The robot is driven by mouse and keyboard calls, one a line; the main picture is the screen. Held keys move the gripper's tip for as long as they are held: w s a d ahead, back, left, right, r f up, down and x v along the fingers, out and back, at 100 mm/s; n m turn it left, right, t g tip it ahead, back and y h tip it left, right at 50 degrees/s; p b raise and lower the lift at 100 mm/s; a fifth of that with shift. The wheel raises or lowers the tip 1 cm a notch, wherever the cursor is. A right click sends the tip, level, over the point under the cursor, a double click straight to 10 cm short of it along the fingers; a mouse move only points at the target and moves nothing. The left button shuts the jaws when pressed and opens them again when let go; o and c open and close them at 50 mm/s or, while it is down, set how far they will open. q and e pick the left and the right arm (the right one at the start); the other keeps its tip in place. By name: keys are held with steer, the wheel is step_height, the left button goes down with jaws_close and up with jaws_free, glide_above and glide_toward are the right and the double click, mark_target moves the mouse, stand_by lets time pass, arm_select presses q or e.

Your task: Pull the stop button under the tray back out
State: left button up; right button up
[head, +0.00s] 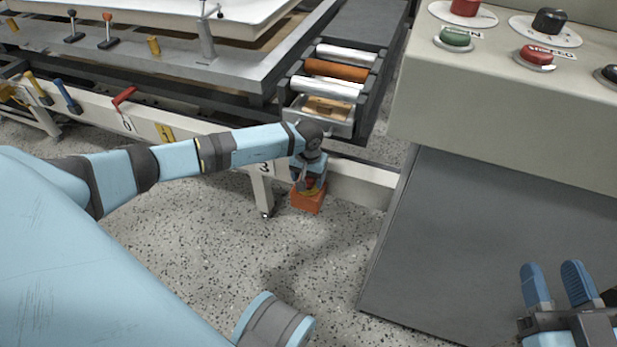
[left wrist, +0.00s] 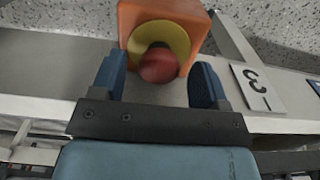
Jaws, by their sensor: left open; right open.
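The stop button is a red knob (left wrist: 158,65) with a yellow ring (left wrist: 160,38) on an orange box (left wrist: 203,22). In the head view the orange box (head: 307,202) sits low beside the white frame, under the tray with rollers (head: 322,122). My left gripper (left wrist: 157,85) is open, with one blue finger on each side of the red knob; whether they touch it I cannot tell. In the head view my left gripper (head: 310,182) partly hides the button. My right gripper (head: 552,285) is open and empty at the lower right.
A beige control panel with a red button (head: 536,55) and a green button (head: 456,38) overhangs a grey cabinet (head: 480,240) at the right. A white rail (left wrist: 60,70) with a number plate (left wrist: 258,88) runs beside the box. Speckled floor (head: 200,240) is open below.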

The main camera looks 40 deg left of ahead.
arm_select(q)
steer(key=shift+c, duration=0.2)
steer(key=c, duration=0.9)
steer(key=shift+r, duration=0.15)
steer(key=shift+r+p, duration=0.3)
steer(key=o, duration=0.9)
steer(key=shift+f, duration=0.1)
steer(key=shift+o, duration=0.2)
